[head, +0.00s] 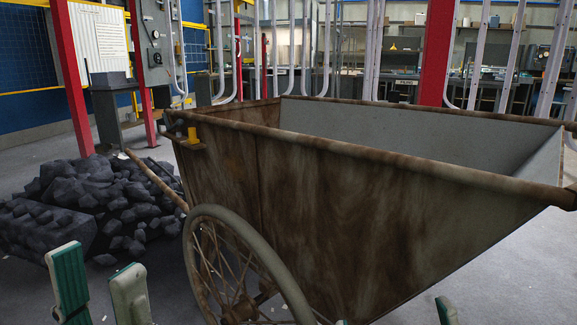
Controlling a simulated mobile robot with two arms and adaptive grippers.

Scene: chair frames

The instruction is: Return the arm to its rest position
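My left gripper (98,282) shows at the bottom left of the head view. Its two fingers, with green pads, stand apart with only floor visible between them, so it is open and empty. It is in front of the coal heap and left of the cart's wheel. My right gripper (395,315) shows only as fingertips at the bottom edge, right of the middle. The tips are well apart and nothing shows between them. The rest of both arms is out of view.
A rusty cart (330,210) with a large spoked wheel (240,265) fills the middle and right. A small yellow object (192,134) sits at its left corner. A dark coal heap (100,205) lies at left. Red posts (72,75) stand behind.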

